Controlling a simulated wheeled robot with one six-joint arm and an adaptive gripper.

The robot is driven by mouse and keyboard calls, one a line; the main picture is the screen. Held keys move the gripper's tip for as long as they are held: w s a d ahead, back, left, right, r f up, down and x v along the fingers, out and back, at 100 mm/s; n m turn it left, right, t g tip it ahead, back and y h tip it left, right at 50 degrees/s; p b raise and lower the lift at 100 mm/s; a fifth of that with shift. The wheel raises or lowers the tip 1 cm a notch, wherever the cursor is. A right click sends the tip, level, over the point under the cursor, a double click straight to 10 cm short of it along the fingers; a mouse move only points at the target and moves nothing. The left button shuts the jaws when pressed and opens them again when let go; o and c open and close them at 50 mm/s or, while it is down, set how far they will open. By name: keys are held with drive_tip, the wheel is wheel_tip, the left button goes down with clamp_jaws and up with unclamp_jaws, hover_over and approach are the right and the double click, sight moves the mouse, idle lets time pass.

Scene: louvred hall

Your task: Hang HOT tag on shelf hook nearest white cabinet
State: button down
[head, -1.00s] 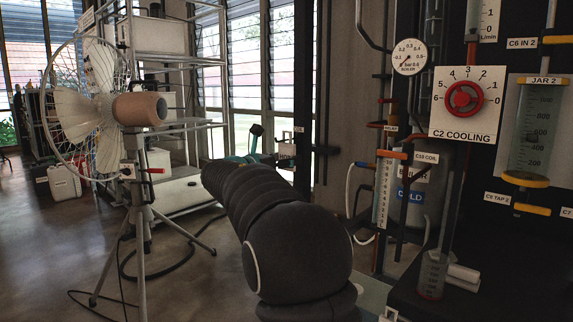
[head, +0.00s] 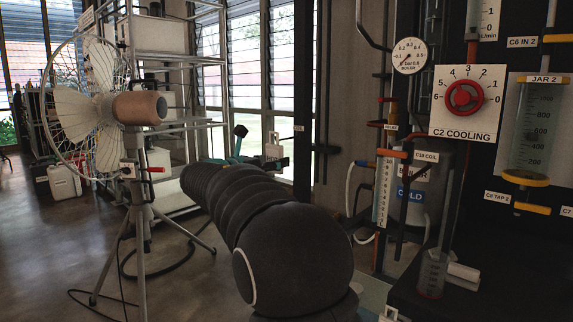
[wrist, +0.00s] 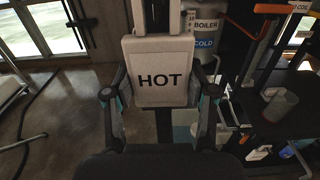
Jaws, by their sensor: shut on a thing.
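The HOT tag (wrist: 160,70) is a pale square plate with black letters, upright and facing the wrist camera. My gripper (wrist: 159,92) is shut on it, with one finger at each side. In the head view, my gripper (head: 255,156) is beyond my dark arm, and the tag (head: 273,148) shows small and pale before the window. I cannot make out a shelf hook in either view. No white cabinet can be told for certain; a pale shelf rack (head: 205,121) stands behind the fan.
A fan on a tripod (head: 100,105) stands at left, with a cable on the floor. At right is a dark apparatus panel with gauges and a C2 COOLING dial (head: 464,98). A COLD sign (head: 409,196) hangs low there. Open floor lies at front left.

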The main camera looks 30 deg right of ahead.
drive_tip(key=v, duration=0.6)
drive_tip(key=shift+a, duration=0.3)
